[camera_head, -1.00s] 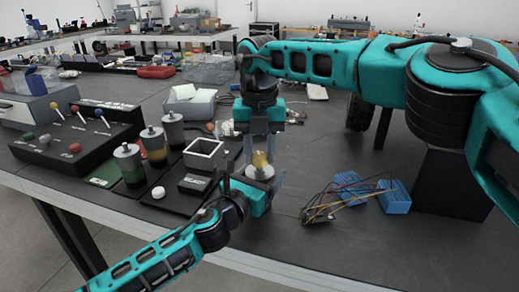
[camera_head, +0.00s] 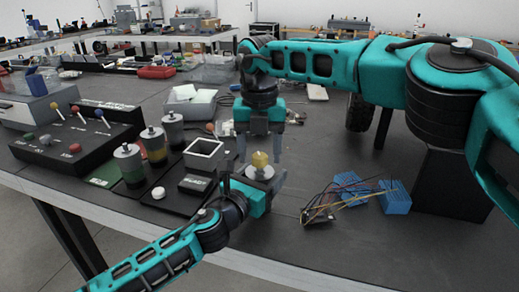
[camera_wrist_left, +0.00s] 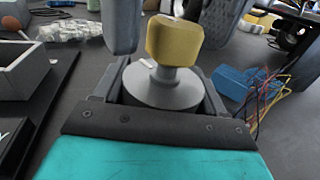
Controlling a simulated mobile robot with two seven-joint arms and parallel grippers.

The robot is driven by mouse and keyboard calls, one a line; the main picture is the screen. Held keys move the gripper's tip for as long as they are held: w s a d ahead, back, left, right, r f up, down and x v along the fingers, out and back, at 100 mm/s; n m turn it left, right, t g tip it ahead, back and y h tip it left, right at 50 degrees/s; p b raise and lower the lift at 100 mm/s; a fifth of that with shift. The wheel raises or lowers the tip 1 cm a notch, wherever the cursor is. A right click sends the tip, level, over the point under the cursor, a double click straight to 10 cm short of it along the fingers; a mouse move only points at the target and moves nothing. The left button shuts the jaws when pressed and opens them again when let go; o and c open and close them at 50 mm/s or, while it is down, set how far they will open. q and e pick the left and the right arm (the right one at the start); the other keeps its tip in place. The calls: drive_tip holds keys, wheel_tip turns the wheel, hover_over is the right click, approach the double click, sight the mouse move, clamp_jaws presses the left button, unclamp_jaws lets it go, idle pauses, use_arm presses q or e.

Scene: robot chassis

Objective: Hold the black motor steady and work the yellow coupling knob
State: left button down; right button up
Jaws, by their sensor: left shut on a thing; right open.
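The yellow coupling knob (camera_head: 260,159) stands upright on the motor (camera_head: 259,173), whose visible top is a light grey disc with a short stem, not black. The knob (camera_wrist_left: 174,41) and the disc (camera_wrist_left: 162,89) are clear in the left wrist view. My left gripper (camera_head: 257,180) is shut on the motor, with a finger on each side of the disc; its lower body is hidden. My right gripper (camera_head: 261,158) points down from above, open. In the left wrist view its grey fingers flank the upper knob, with gaps, apparently not touching.
Blue blocks with loose wires (camera_head: 394,197) lie to the right. A control box with coloured levers (camera_head: 75,140) is far left.

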sight(259, 156)
wheel_tip(259, 156, up, 12)
idle(0.5)
use_arm(q)
unclamp_jaws()
drive_tip(key=shift+c, duration=0.5)
drive_tip(key=shift+c, duration=0.5)
